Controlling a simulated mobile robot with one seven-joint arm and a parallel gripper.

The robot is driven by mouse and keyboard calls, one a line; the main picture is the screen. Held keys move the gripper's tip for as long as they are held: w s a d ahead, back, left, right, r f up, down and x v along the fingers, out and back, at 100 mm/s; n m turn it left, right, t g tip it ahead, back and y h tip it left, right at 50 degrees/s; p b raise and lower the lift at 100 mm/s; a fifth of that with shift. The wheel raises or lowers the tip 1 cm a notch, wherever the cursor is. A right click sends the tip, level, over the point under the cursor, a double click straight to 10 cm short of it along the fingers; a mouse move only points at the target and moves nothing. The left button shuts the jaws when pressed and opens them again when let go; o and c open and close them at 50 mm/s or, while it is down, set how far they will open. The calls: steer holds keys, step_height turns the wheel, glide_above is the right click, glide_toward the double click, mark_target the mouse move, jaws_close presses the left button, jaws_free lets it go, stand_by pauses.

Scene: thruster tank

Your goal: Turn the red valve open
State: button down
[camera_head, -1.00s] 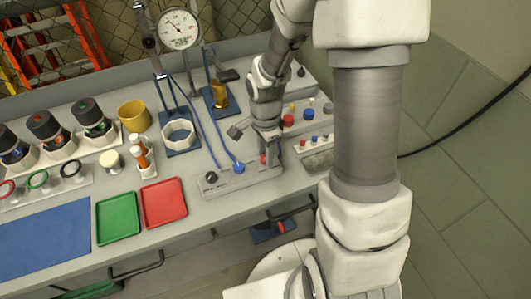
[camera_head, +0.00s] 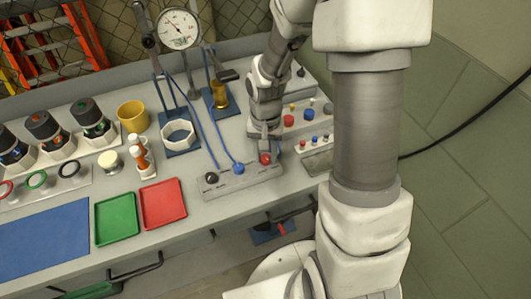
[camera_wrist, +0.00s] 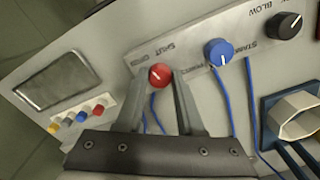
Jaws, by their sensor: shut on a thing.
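The red valve (camera_head: 265,158) is a round knob at the right end of a grey panel strip on the bench. In the wrist view the red valve (camera_wrist: 160,75) sits between the two finger ends, with the words "SHUT" and "OPEN" printed beside it. My gripper (camera_head: 264,150) is over it from above and behind. In the wrist view my gripper (camera_wrist: 161,78) is shut on the knob, one finger on each side. I cannot clearly read where the knob's mark points.
A blue knob (camera_head: 238,168) and a black knob (camera_head: 211,178) share the panel. Blue hoses run behind it. A white ring on a blue stand (camera_head: 180,134) is to the left. Red (camera_head: 163,203) and green (camera_head: 116,219) trays lie further left. Small coloured knobs stand at the right.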

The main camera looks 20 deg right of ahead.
mark_target(265, 157)
steer(key=n, duration=0.5)
steer(key=shift+n+p, duration=0.3)
steer(key=shift+n, duration=0.1)
stand_by(0.4)
steer(key=c, duration=0.5)
jaws_free()
steer(key=shift+r, duration=0.1)
step_height(265, 157, up, 17)
steer(key=shift+r+p, duration=0.15)
steer(key=shift+p, duration=0.95)
